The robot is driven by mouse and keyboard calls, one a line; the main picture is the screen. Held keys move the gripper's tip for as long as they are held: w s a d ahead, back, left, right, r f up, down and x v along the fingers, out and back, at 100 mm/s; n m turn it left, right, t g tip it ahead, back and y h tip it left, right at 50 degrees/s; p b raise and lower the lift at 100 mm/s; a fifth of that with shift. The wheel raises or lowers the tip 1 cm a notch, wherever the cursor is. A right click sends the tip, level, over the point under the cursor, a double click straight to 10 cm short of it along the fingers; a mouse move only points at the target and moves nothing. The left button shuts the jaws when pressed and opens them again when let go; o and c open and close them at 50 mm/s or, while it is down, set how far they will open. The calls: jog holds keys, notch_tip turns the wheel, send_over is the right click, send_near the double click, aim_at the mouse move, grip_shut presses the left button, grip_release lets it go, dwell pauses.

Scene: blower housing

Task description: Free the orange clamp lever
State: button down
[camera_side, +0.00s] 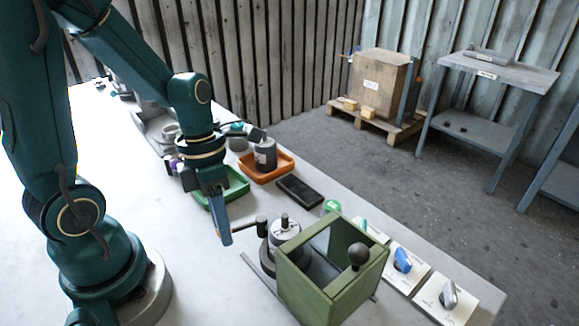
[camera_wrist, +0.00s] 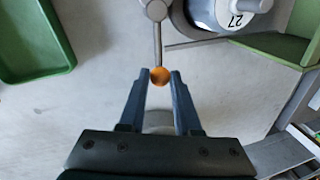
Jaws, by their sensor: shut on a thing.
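The orange clamp lever ends in an orange ball knob (camera_wrist: 160,76), with a thin grey rod (camera_wrist: 157,45) running up to a round grey hub. In the side view the lever (camera_side: 244,227) sticks out left from a small dark post (camera_side: 261,226). My gripper (camera_wrist: 160,74) is shut on the knob, one finger on each side of it. In the side view my gripper (camera_side: 225,238) points down at the lever's free end and hides the knob. A grey cylinder marked 27 (camera_wrist: 237,12) stands right beside the lever; it also shows in the side view (camera_side: 285,232).
A green open housing (camera_side: 307,287) with a black ball knob (camera_side: 359,254) stands just right of the lever. A green tray (camera_side: 240,189), an orange tray (camera_side: 287,163) and a black pad (camera_side: 300,190) lie behind. The bench left of my gripper is clear.

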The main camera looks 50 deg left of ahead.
jog(key=shift+w+d, duration=0.1)
dwell(0.3)
jog(key=c, duration=0.6)
grip_release()
jog(key=shift+a+r, duration=0.25)
jog(key=shift+r, duration=1.05)
jog(key=shift+a+r, duration=0.25)
jog(key=shift+r, duration=1)
jog(key=shift+d, duration=0.1)
